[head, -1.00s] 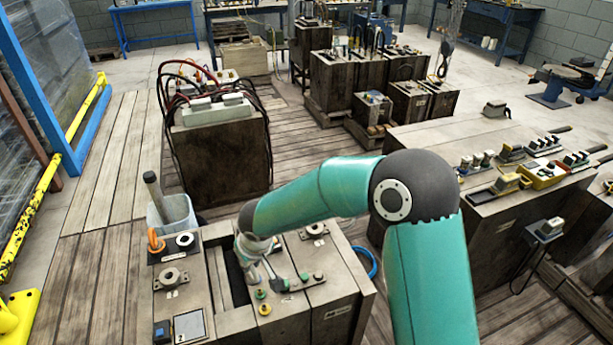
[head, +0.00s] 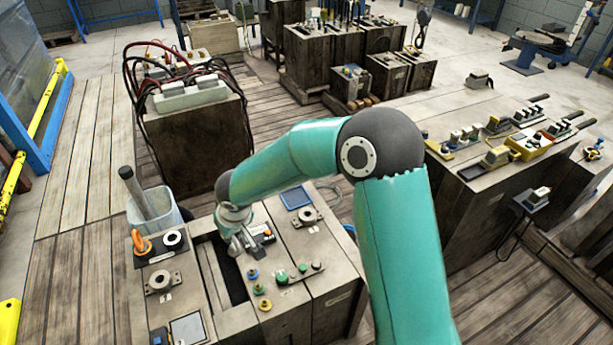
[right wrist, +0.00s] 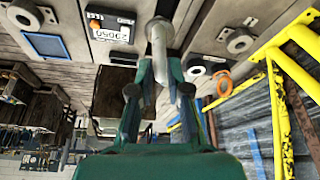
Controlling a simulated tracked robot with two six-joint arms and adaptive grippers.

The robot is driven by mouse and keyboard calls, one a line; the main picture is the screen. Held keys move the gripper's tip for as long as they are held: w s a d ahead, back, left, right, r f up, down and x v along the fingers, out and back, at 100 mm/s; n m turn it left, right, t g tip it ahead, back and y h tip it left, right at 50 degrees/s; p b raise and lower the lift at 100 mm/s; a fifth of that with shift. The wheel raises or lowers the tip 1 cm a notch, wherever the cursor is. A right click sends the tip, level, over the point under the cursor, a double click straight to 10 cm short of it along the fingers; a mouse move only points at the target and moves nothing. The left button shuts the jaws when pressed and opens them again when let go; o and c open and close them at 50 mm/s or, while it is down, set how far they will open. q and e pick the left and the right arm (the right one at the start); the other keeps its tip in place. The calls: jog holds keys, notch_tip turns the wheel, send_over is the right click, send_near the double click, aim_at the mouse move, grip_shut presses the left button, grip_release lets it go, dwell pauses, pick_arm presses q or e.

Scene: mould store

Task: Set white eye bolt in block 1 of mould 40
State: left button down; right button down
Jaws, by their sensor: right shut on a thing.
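My right gripper (head: 236,242) is above the mould (head: 325,262), over the part behind its dark slot. In the right wrist view the gripper (right wrist: 160,78) is shut on a pale, smooth piece, the white eye bolt (right wrist: 159,40), which extends past the fingertips. Its far end overlaps the mould top, so I cannot tell whether it touches. In the head view the wrist hides the bolt. Round bosses with holes (head: 160,281) and (head: 306,216) sit on the blocks left and right of the gripper. I cannot read the block numbers. My left gripper is out of view.
Coloured knobs (head: 281,277) and a blue-rimmed tray (head: 296,198) are on the mould. A cable-covered block (head: 200,135) stands behind.

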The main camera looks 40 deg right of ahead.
jog(key=w+d+m+h+p, duration=0.1)
jog(key=w+d+m+p, duration=0.15)
jog(key=d, duration=2.45)
jog(key=shift+m, duration=0.45)
jog(key=shift+s+a+f+b, duration=0.1)
jog(key=shift+s+f+b, duration=0.1)
jog(key=shift+f+b, duration=0.8)
jog(key=shift+s+a+f+b, duration=0.15)
jog(key=shift+f+b, duration=0.4)
jog(key=shift+f, duration=0.75)
jog(key=shift+d, duration=0.1)
jog(key=shift+s+r, duration=0.15)
jog(key=shift+s, duration=0.05)
jog(key=shift+f+b, duration=0.25)
jog(key=shift+b, duration=0.2)
jog(key=shift+f+b, duration=0.2)
jog(key=shift+b, duration=0.1)
jog(key=shift+f, duration=0.25)
jog(key=shift+f+b, duration=0.35)
jog(key=shift+b, duration=0.3)
